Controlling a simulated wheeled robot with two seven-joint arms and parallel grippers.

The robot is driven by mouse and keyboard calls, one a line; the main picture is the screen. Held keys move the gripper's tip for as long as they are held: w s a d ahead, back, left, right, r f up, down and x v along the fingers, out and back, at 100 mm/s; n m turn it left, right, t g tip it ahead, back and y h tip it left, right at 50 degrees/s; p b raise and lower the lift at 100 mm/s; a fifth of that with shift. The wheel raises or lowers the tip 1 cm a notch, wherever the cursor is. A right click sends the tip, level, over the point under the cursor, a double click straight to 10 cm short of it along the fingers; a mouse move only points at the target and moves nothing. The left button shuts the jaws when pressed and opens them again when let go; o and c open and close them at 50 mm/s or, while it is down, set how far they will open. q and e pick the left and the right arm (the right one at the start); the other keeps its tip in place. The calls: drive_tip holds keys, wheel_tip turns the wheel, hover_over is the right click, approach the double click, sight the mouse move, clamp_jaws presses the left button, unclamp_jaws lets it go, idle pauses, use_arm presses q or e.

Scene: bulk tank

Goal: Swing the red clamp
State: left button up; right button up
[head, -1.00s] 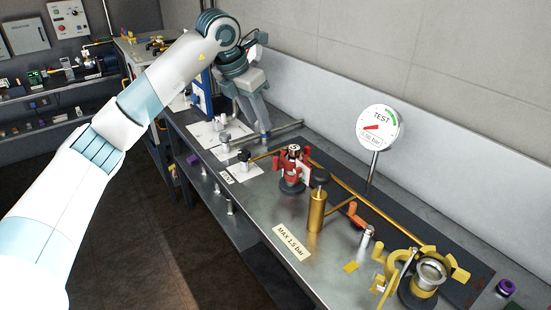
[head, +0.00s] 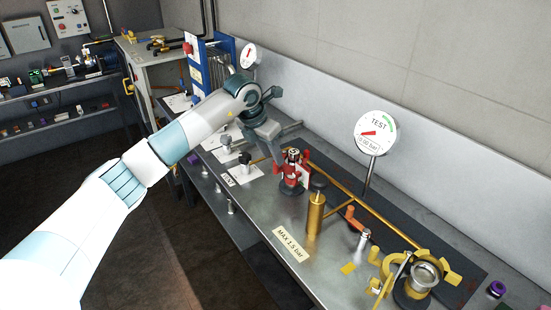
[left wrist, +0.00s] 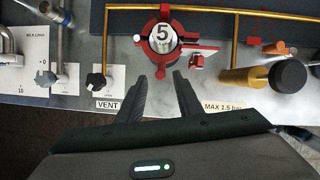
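The red clamp (head: 293,168) sits around an upright silver fitting on the bench in the head view. In the left wrist view the red clamp (left wrist: 182,54) rings a round metal top marked 5 (left wrist: 163,38), with red arms sticking out and a small red-and-white piece at its right. My left gripper (head: 277,158) is just behind and left of the clamp in the head view. In the left wrist view its two dark fingers (left wrist: 167,82) are apart, with nothing between them, just below the clamp and not visibly gripping it. My right gripper is not in view.
A brass cylinder (head: 315,213) with a black knob, a brass pipe, a yellow clamp (head: 388,270) and a round TEST gauge (head: 378,132) stand right of the red clamp. The bench's front strip is mostly clear.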

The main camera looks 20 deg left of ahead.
sight(286, 167)
use_arm(q)
drive_tip(key=shift+p+x, duration=0.5)
drive_tip(key=shift+x, duration=1.75)
drive_tip(key=shift+c, duration=0.6)
